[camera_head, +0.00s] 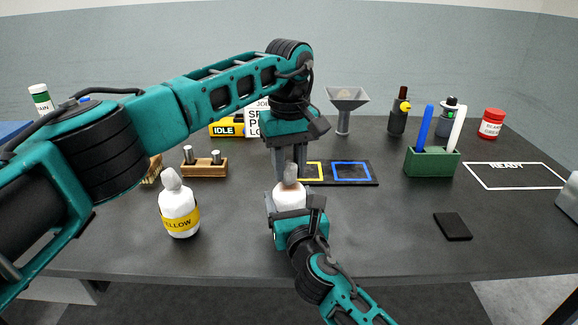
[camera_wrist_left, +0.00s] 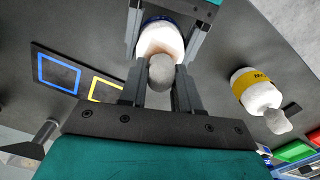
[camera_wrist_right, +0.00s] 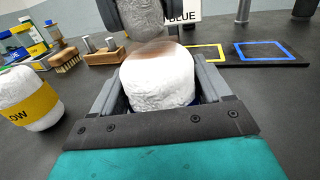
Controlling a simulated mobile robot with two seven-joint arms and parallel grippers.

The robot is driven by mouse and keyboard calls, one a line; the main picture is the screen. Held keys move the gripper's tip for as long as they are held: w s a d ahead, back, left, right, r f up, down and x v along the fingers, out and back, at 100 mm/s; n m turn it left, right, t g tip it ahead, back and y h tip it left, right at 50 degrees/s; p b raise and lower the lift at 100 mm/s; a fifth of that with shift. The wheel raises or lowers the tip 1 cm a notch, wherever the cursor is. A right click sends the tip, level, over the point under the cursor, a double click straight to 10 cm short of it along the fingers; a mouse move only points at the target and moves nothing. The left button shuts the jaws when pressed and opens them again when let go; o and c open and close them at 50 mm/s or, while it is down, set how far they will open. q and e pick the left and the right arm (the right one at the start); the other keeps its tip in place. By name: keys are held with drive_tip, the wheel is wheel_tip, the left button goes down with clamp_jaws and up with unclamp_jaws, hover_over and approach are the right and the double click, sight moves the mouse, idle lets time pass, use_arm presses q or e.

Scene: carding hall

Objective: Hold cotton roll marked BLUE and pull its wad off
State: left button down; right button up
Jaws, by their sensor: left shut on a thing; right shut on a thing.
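The white cotton roll (camera_head: 290,197) stands upright at the table's middle, with a sliver of its blue band in the left wrist view (camera_wrist_left: 172,17). My right gripper (camera_wrist_right: 160,95) is shut around its body from the near side. A grey wad (camera_head: 290,173) is at its top; it also shows in the left wrist view (camera_wrist_left: 160,73). My left gripper (camera_head: 290,168) points down from above and is shut on the wad. The roll's top (camera_wrist_right: 160,55) looks brownish under the wad. I cannot tell whether the wad still touches it. Its label is mostly hidden.
A roll marked YELLOW (camera_head: 180,212), with its own wad, stands to the left. Behind are a wooden block with metal pegs (camera_head: 204,168) and a mat with yellow and blue squares (camera_head: 365,182). A green holder (camera_head: 432,162) and a black slab (camera_head: 452,227) are on the right.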

sight(289, 161)
use_arm(q)
drive_tip(key=shift+r, duration=0.75)
drive_tip(key=shift+r, duration=2.05)
use_arm(e)
drive_tip(key=o, duration=1.5)
drive_tip(key=shift+c, duration=0.2)
